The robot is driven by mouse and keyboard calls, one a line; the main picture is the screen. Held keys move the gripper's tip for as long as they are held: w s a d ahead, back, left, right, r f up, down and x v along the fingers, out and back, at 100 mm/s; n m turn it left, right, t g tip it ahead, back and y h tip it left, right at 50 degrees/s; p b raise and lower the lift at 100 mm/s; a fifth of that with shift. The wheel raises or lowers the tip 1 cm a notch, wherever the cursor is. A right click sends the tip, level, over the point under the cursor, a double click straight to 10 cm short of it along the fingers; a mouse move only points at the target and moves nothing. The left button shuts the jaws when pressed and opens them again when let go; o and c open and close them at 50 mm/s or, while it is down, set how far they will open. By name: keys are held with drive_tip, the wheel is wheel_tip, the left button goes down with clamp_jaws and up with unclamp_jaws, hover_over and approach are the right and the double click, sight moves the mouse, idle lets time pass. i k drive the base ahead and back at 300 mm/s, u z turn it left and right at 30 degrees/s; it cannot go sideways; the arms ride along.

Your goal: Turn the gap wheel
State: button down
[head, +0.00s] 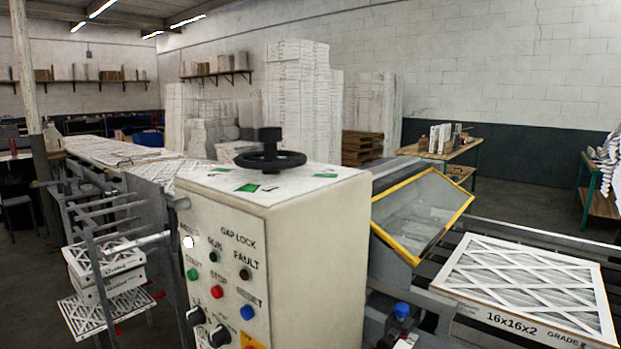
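The gap wheel is a black handwheel (270,160) with a raised hub on top. It lies flat on the top face of a cream control cabinet (315,245), towards the back of that face. Green and white marks lie on the cabinet top around it. My gripper is not in view, and nothing touches the wheel.
A yellow-framed clear guard (422,213) stands tilted right of the cabinet. Boxed filters sit on rollers at right (530,285) and on a rack at left (105,270). Tall white stacks (298,100) stand behind. The space above the wheel looks clear.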

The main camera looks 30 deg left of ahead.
sight(270, 164)
drive_tip(key=u, duration=2)
drive_tip(key=k, duration=1.1)
drive_tip(key=z, duration=0.7)
drive_tip(key=i, duration=1.3)
drive_tip(key=u, duration=0.1)
